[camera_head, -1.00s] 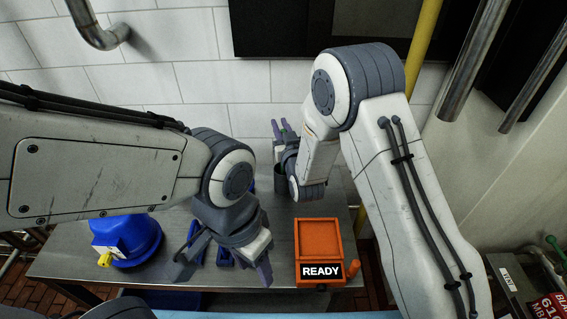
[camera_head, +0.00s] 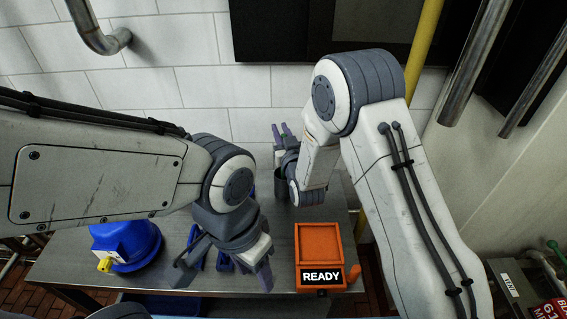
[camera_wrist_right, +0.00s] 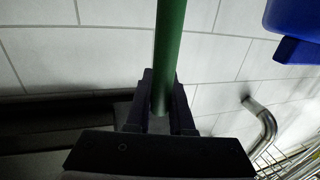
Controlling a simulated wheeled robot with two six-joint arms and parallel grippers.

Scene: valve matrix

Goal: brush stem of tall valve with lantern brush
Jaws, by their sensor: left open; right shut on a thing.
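My right gripper (camera_head: 281,132) is near the white wall, beyond the table's far side. The right wrist view shows its dark fingers (camera_wrist_right: 160,105) shut on a straight green rod (camera_wrist_right: 169,50); I cannot tell whether this is the lantern brush's handle, and no bristles show. A blue rounded body with a yellow fitting (camera_head: 128,246) stands on the table at the left. I cannot make out the tall valve's stem.
An orange box marked READY (camera_head: 321,243) stands on the steel table (camera_head: 75,265), right of my left gripper. A blue edge (camera_wrist_right: 295,48) shows at the right wrist view's upper right. Pipes (camera_head: 475,65) hang at upper right. A yellow pipe (camera_head: 424,45) runs up the wall.

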